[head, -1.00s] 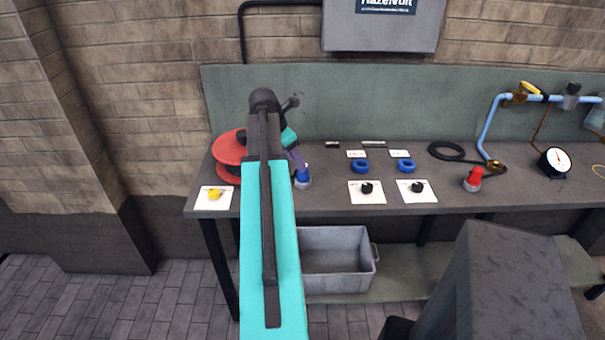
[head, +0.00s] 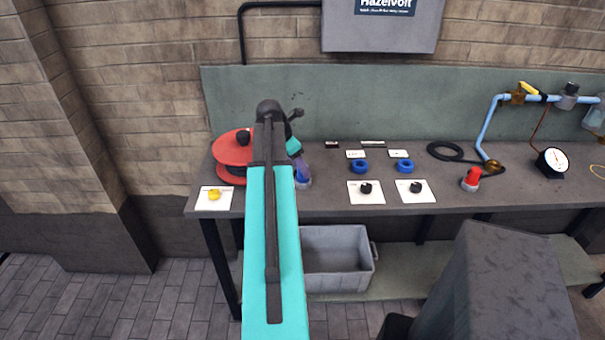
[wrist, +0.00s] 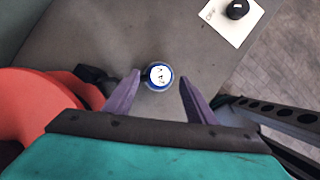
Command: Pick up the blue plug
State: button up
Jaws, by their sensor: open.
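The blue plug (wrist: 159,76) stands on the bench, seen from above in the wrist view as a round blue piece with a white marked top. In the head view only its lower part and pale base (head: 304,184) show below my gripper. My gripper (wrist: 160,80) is open, with one purple finger on each side of the plug in the wrist view. I cannot tell whether the fingertips are level with it or above it. In the head view my gripper (head: 301,166) is over the plug and hides its top.
A red reel (head: 232,150) stands close to the left of my gripper. A yellow knob (head: 214,194) lies on a white card in front of it. Blue rings (head: 360,166), black knobs (head: 365,188) and a red plug (head: 472,178) are to the right. A grey bin (head: 338,280) sits below the bench.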

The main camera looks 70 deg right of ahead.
jog(key=shift+p+x, duration=0.4)
jog(key=shift+x, duration=1.2)
jog(key=shift+c, duration=0.2)
jog(key=c, duration=1)
jog(key=shift+r, duration=0.2)
jog(key=shift+d+r+b, duration=0.1)
jog(key=shift+r+b, duration=0.75)
jog(key=shift+r, duration=0.75)
jog(key=shift+s+a+r+b, duration=0.2)
jog(key=shift+s+a+b, duration=1)
jog(key=shift+a, duration=1.2)
jog(key=shift+s+a+r+b, duration=0.25)
jog(key=shift+s+a+b, duration=1)
jog(key=shift+a, duration=1.1)
jog(key=shift+s+a+r+b, duration=0.2)
jog(key=shift+s+a+b, duration=0.7)
jog(key=shift+a+b, duration=1.05)
jog(key=shift+a+r+p, duration=0.1)
jog(key=shift+a+p, duration=0.2)
jog(key=shift+a, duration=0.3)
